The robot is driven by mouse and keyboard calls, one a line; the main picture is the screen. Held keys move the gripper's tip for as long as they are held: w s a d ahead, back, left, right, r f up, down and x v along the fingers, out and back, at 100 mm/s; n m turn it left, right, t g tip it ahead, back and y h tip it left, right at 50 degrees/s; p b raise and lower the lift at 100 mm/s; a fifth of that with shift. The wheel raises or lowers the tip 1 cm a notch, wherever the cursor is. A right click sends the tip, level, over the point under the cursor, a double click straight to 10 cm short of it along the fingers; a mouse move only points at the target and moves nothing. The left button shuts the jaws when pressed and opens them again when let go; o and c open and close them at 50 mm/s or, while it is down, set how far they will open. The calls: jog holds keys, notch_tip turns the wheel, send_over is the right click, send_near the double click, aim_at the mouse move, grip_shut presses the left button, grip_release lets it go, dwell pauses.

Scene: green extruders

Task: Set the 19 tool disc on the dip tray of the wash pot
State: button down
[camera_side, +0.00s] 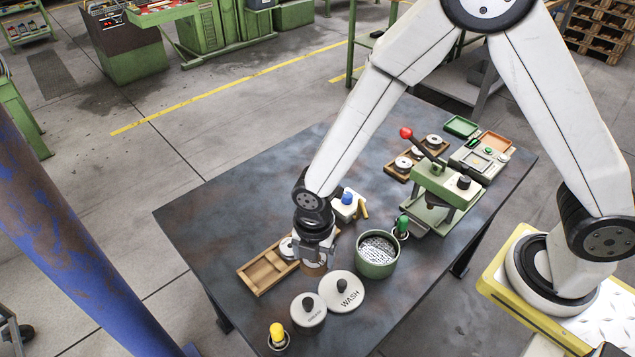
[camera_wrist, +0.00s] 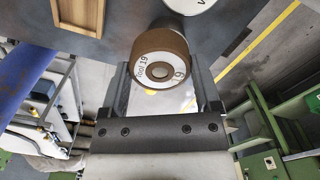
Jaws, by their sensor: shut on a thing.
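The 19 tool disc (camera_wrist: 165,66), brown-rimmed with a white face lettered "Tool 19", is held between the fingers of my gripper (camera_wrist: 163,88) in the wrist view. In the side view my gripper (camera_side: 315,256) is low over the table, and the disc's brown rim (camera_side: 313,269) shows just below it, beside the wooden rack. I cannot tell whether the disc touches the table. The wash pot (camera_side: 377,265) is a green open pot to the right of my gripper. Its perforated dip tray (camera_side: 378,248) shows inside, with nothing on it.
A wooden rack (camera_side: 262,277) holds another pale disc (camera_side: 287,248). WASH lid (camera_side: 341,292) and GREASE lid (camera_side: 308,312) lie in front. A yellow-capped bottle (camera_side: 277,335) stands at the near edge. A green-capped bottle (camera_side: 402,226) and a lever press (camera_side: 440,195) stand beyond the pot.

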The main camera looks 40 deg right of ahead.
jog(key=shift+d, duration=0.1)
jog(key=s+d+f+m, duration=0.1)
jog(key=s+d+m, duration=0.2)
jog(key=d, duration=1.4)
jog(key=shift+m, duration=0.7)
jog(key=shift+f, duration=0.2)
jog(key=shift+f, duration=3.3)
grip_release()
jog(key=shift+r, duration=0.1)
